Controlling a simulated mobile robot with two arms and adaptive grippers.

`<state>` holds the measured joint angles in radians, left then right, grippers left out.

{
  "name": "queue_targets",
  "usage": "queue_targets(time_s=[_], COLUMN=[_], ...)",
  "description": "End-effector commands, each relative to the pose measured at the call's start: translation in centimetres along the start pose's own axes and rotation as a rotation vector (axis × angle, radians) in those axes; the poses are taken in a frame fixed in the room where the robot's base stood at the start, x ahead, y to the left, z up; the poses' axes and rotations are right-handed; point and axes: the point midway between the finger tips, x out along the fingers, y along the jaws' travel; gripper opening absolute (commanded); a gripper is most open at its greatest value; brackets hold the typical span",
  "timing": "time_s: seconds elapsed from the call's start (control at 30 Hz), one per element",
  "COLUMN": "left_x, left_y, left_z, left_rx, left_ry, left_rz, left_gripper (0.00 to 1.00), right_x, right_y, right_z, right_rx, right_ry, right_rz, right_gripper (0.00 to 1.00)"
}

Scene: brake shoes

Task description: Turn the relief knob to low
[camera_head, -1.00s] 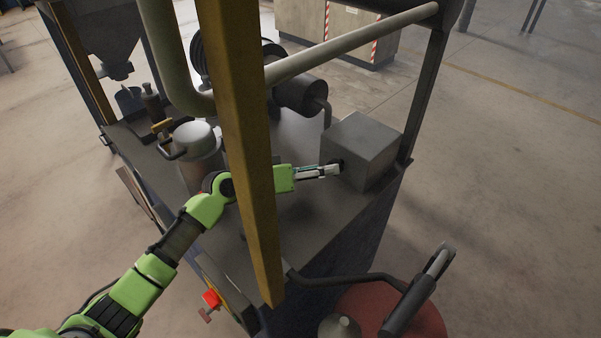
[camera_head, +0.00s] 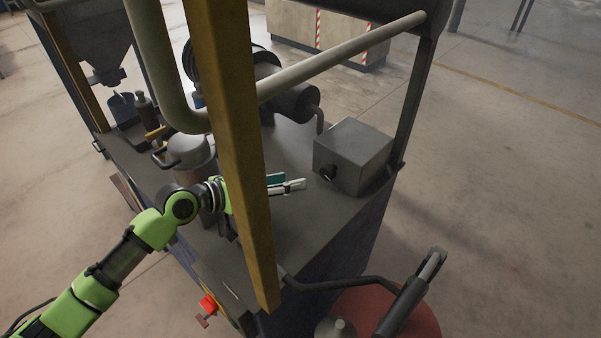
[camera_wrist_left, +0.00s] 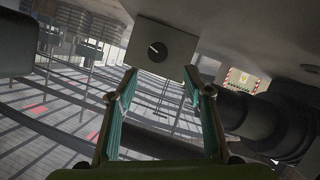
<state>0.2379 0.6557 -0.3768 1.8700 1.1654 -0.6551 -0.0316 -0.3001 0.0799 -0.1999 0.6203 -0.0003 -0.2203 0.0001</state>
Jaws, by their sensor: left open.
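The relief knob is a small black knob (camera_head: 328,173) on the left face of a grey box (camera_head: 353,152) on the machine deck. In the left wrist view the knob (camera_wrist_left: 157,48) shows as a dark disc with a pale pointer line slanting on the box face (camera_wrist_left: 160,42). I cannot read any markings around it. My left gripper (camera_head: 303,185) is to the left of the knob, apart from it. In the left wrist view its two fingers (camera_wrist_left: 163,92) are spread with nothing between them. My right gripper is not in view.
A yellow post (camera_head: 236,150) stands in front of my left arm and hides part of it. A grey pipe (camera_head: 340,58) crosses above the deck. A metal canister (camera_head: 190,155) stands behind the wrist. A red valve handle (camera_head: 208,304) sits at the front edge.

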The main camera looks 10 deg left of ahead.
Motion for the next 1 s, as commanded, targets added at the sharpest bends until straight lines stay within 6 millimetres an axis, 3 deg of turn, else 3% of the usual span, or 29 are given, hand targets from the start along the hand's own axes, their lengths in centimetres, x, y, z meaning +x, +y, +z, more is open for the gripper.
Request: queue_targets(time_s=[0.03,0.07,0.27,0.8,1.0], left_x=[-0.8,-1.0,-0.4,9.8,11.9], left_y=[0.8,0.9,1.2,0.7,0.5], left_z=[-1.0,-1.0,-0.8,-0.7,-0.5], left_rx=[0.097,0.146,0.28,0.274,0.275], left_ry=[-0.009,-0.012,-0.013,-0.014,-0.014], left_rz=[-0.021,-0.031,-0.052,-0.05,-0.051], left_gripper=[0.46,0.46,0.46,0.46,0.46], right_x=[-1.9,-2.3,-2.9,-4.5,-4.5], right_y=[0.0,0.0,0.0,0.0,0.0], right_z=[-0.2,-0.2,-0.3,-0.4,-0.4], right_rx=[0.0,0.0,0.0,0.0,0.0], right_ry=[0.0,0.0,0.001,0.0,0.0], right_rz=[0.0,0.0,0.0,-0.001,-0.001], right_gripper=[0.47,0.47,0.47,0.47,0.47])
